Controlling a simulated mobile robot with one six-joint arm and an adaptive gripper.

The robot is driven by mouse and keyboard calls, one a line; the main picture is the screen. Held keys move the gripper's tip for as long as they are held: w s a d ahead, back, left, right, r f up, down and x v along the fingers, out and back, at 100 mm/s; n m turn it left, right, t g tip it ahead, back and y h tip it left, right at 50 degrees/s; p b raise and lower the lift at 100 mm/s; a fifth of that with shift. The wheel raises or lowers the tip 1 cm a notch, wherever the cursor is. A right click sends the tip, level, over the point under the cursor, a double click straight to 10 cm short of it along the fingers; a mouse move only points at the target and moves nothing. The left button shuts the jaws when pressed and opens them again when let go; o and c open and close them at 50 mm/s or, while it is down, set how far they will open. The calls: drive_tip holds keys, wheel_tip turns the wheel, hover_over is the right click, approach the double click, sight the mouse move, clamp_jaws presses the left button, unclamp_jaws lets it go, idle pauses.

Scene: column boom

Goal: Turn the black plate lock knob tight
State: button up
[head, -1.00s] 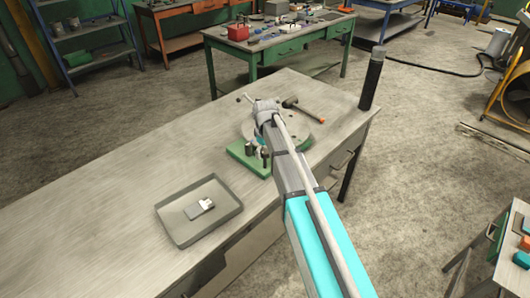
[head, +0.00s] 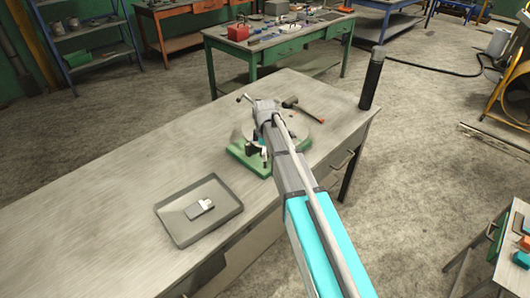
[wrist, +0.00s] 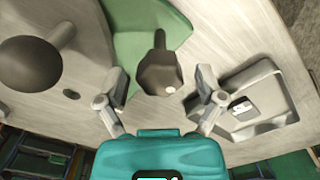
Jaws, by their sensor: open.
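The black plate lock knob (wrist: 157,75) shows in the middle of the wrist view, dark with a narrow stem or arm and a pale spot at its lower end. It lies between the two grey fingers of my gripper (wrist: 160,84), which is open, with a visible gap on each side of it. The green base (wrist: 130,45) lies behind the knob. In the head view the green base (head: 243,158) sits on the workbench with a grey round plate on it; my arm and gripper cover most of both, and the knob cannot be made out there.
A large dark ball (wrist: 28,62) stands at the left of the wrist view. A grey tray (head: 180,222) holding a small metal piece (head: 200,208) is on the bench. A hammer-like tool (head: 303,110) lies behind my arm. A dark post (head: 372,80) stands at the bench corner. The left bench top is clear.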

drive_tip(key=shift+n, duration=0.4)
drive_tip(key=shift+r+p, duration=0.3)
drive_tip(key=shift+r, duration=0.05)
wheel_tip(320, 180, up, 13)
drive_tip(key=p, duration=1.4)
drive_tip(key=s+d+f+m+b, duration=0.5)
drive_tip(key=s+f+m+b, duration=0.3)
drive_tip(key=s+f+b, duration=0.1)
drive_tip(key=s+d+f+m+b, duration=0.5)
drive_tip(key=s+f+m+b, duration=0.3)
drive_tip(key=s, duration=0.5)
drive_tip(key=shift+s+f+m+b, duration=0.35)
drive_tip(key=shift+f+b, duration=0.65)
drive_tip(key=shift+b, duration=0.45)
